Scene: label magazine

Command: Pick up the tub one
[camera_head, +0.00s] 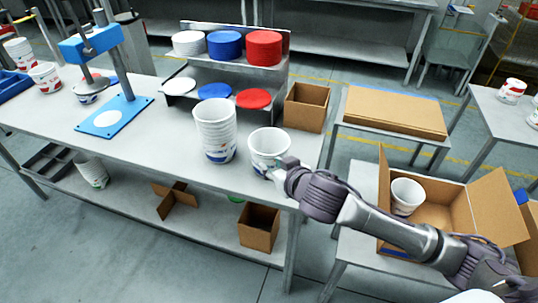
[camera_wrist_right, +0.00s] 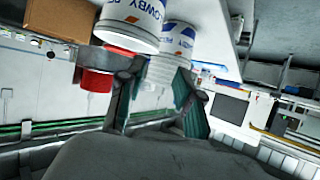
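A single white tub (camera_head: 268,148) stands upright near the right end of the long table, beside a tall stack of nested white tubs (camera_head: 216,132). My right gripper (camera_head: 281,171) is at the single tub's near right side; its fingertips are mostly hidden in the head view. In the right wrist view the picture is turned over, and the fingers (camera_wrist_right: 158,103) are spread with a gap between them. One printed tub (camera_wrist_right: 130,22) is near the top and the stack (camera_wrist_right: 175,45) is behind it. I cannot tell whether a finger touches the tub. My left gripper is not in view.
A rack with white, blue and red lids (camera_head: 225,45) stands behind the tubs. A small cardboard box (camera_head: 305,107) is at the table's right end. An open carton (camera_head: 460,212) holding a tub (camera_head: 406,196) is on the right. A blue press (camera_head: 113,118) stands left.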

